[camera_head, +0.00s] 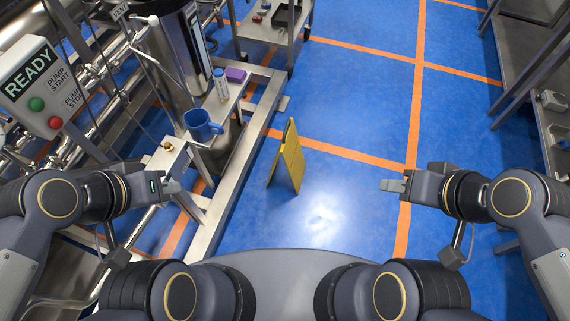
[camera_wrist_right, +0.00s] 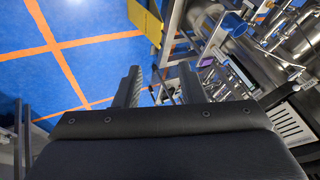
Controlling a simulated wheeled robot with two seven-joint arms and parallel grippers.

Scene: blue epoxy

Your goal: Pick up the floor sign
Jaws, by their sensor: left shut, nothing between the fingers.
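The yellow floor sign (camera_head: 288,162) stands upright on the blue floor in the middle of the head view, folded out like a tent. Part of it also shows at the top of the right wrist view (camera_wrist_right: 145,20). My left gripper (camera_head: 172,186) is shut and empty, to the left of the sign near the steel frame. My right gripper (camera_head: 390,185) is to the right of the sign, apart from it. In the right wrist view its two fingers (camera_wrist_right: 158,88) stand apart with nothing between them.
A steel frame (camera_head: 237,185) left of the sign carries a blue mug (camera_head: 202,125), a bottle (camera_head: 220,84) and a purple block (camera_head: 236,75). A control box reading READY (camera_head: 40,85) is at upper left. A steel bench (camera_head: 525,60) stands at right. Floor around the sign's right side is clear.

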